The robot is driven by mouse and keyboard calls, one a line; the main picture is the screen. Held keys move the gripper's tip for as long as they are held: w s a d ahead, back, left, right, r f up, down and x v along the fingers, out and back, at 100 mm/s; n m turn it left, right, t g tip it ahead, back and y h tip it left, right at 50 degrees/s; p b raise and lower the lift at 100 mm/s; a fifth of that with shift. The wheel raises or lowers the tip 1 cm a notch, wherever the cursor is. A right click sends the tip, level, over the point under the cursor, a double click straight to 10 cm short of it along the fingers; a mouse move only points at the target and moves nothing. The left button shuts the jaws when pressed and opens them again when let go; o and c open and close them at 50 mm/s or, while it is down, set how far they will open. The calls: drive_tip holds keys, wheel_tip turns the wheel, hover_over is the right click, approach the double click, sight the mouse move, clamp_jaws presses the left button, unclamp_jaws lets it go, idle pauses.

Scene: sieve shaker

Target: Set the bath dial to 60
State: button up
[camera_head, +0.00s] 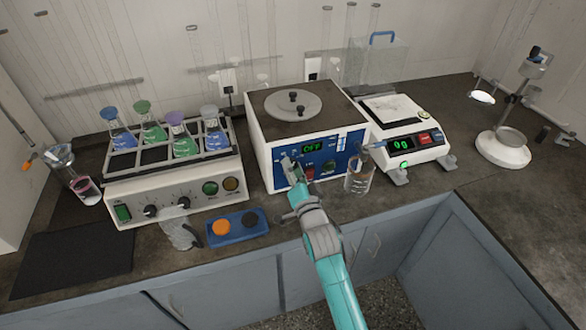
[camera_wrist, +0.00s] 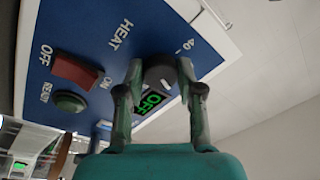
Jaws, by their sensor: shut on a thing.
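The water bath (camera_head: 262,140) is a white box with a blue front panel and a round lid on top. Its lit display (camera_head: 313,149) reads OFF. In the wrist view the dark dial (camera_wrist: 158,70) sits on the blue panel, with a mark of 40 beside it. My gripper (camera_head: 290,168) reaches the left part of this panel and hides the dial in the head view. In the wrist view my gripper (camera_wrist: 160,80) has one finger on each side of the dial and is shut on it. I cannot read where the dial points.
A red switch (camera_wrist: 75,70), marked OFF and ON, and a green READY button (camera_wrist: 70,102) are close to the dial. A bottle (camera_head: 359,174) stands before the bath's right side. A flask shaker (camera_head: 172,190) is left, a balance (camera_head: 408,140) right.

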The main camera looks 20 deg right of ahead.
drive_tip(key=shift+f+m, duration=0.1)
drive_tip(key=shift+m, duration=0.4)
drive_tip(key=o, duration=1.2)
drive_tip(key=shift+c, duration=0.2)
drive_tip(key=shift+s, duration=0.1)
drive_tip(key=s+f, duration=0.1)
drive_tip(key=s, duration=1)
drive_tip(key=shift+s+a, duration=0.15)
drive_tip(key=shift+s, duration=0.25)
drive_tip(key=shift+f, duration=0.15)
